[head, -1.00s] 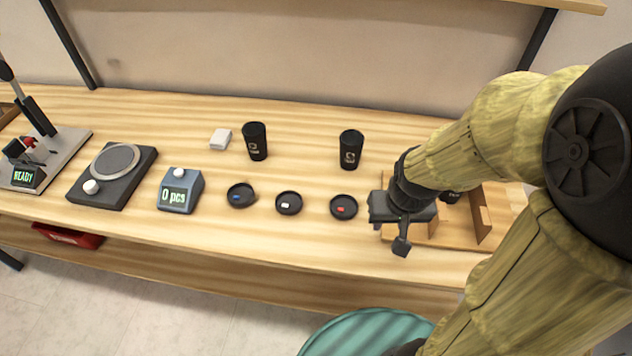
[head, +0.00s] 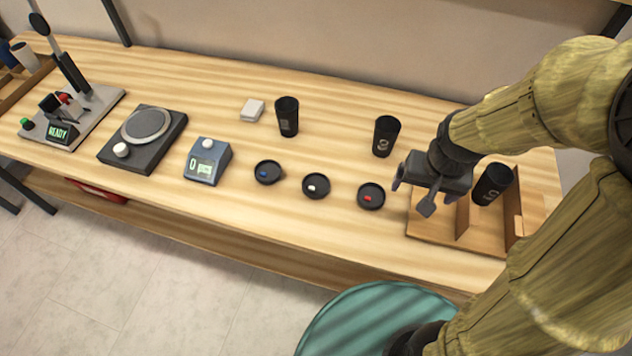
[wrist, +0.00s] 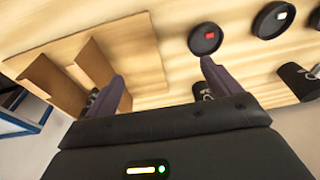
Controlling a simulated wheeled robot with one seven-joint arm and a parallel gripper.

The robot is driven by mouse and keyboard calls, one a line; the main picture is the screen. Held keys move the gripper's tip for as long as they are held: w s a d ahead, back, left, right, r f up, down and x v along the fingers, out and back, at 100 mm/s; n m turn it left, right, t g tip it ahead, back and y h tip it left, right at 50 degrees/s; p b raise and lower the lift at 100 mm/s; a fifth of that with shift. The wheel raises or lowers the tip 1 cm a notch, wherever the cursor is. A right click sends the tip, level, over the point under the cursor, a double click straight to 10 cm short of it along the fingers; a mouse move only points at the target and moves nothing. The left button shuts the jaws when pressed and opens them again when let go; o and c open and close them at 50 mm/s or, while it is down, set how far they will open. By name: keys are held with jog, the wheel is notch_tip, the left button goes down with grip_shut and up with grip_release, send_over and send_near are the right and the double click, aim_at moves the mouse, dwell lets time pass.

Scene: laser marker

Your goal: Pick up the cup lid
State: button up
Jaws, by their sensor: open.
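Three round black lids lie in a row on the wooden table. One is the lid with a blue mark (head: 268,172), one the lid with a white mark (head: 316,185), and one the lid with a red mark (head: 371,195). In the wrist view I see the red-marked lid (wrist: 205,40) and the white-marked lid (wrist: 272,20). My gripper (head: 411,197) is open and empty, above the table just right of the red-marked lid and at the left edge of the wooden tray. In the wrist view its two fingers (wrist: 160,85) are spread apart.
Two black cups (head: 287,117) (head: 386,136) stand behind the lids, and another black cup (head: 492,184) is at the wooden tray (head: 455,241).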

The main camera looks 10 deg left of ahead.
jog(key=w+a+r+m+g+p, duration=0.1)
jog(key=w+a+r+p, duration=0.15)
jog(key=a, duration=0.35)
jog(key=w+a+r+m+p, duration=0.1)
jog(key=w+a+r+p, duration=0.15)
jog(key=a, duration=0.35)
jog(key=r+m+g+p, duration=0.1)
jog(key=m+p, duration=0.2)
jog(key=p, duration=0.1)
send_over(316, 186)
jog(key=shift+s+r, duration=0.15)
jog(key=shift+s, duration=0.05)
notch_tip(316, 186, down, 12)
jog(key=shift+f+p, duration=0.1)
jog(key=shift+p, duration=0.5)
jog(key=shift+f, duration=0.1)
jog(key=shift+w+f+p, duration=0.2)
jog(key=shift+f+p, duration=0.4)
jog(key=shift+f, duration=1.9)
